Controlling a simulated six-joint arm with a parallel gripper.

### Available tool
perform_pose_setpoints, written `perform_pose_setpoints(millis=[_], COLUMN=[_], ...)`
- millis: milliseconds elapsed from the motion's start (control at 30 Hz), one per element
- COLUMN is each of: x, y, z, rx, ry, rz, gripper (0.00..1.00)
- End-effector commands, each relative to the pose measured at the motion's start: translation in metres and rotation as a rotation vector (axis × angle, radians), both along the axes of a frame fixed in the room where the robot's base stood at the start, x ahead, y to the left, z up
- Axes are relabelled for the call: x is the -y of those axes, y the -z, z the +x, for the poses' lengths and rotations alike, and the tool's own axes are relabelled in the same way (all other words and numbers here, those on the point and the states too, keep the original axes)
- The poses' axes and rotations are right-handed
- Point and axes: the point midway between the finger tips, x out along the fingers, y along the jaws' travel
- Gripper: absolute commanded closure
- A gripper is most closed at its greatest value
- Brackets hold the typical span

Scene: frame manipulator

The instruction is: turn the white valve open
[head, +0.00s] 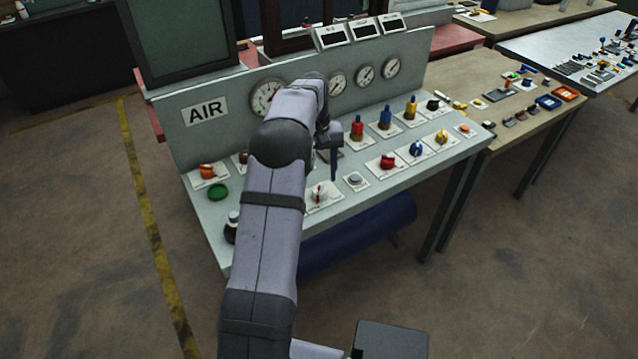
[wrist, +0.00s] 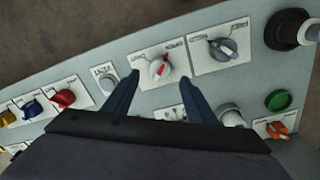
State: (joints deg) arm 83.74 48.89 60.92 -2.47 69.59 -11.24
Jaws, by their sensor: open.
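The white valve (head: 319,194) is a round white knob with a red pointer on a white label plate, near the front of the sloped panel. It also shows in the wrist view (wrist: 158,69), with its pointer tilted up to the right. My gripper (wrist: 160,79) is open and empty, its two dark blue fingers apart, with the valve framed between and just past the tips. How far the tips are above the panel I cannot tell. In the head view one finger of my gripper (head: 333,165) shows above and behind the valve; my arm hides the rest.
Close to the valve are a grey knob (wrist: 222,48) on one side and a grey push button (head: 355,180) on the other. A red knob (head: 388,161), green button (head: 218,191) and orange knob (head: 207,171) stand around. Gauges (head: 392,68) line the upright back panel.

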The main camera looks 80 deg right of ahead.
Motion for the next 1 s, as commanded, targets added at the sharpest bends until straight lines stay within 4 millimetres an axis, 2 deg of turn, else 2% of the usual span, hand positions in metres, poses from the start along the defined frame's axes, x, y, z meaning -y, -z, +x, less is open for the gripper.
perform_pose_setpoints(millis=[100,267,767,867,967,1000], x=[0.001,0.000,-0.002,-0.007,-0.020,-0.028], y=[-0.012,-0.021,-0.023,-0.024,-0.026,-0.028], z=[0.001,0.001,0.004,0.019,0.048,0.064], rx=[0.001,0.000,0.001,0.002,0.003,0.004], ry=[0.000,0.000,-0.006,-0.030,-0.079,-0.107], rz=[-0.003,-0.001,0.001,0.001,0.001,0.001], gripper=[0.48,0.48,0.48,0.48,0.48,0.48])
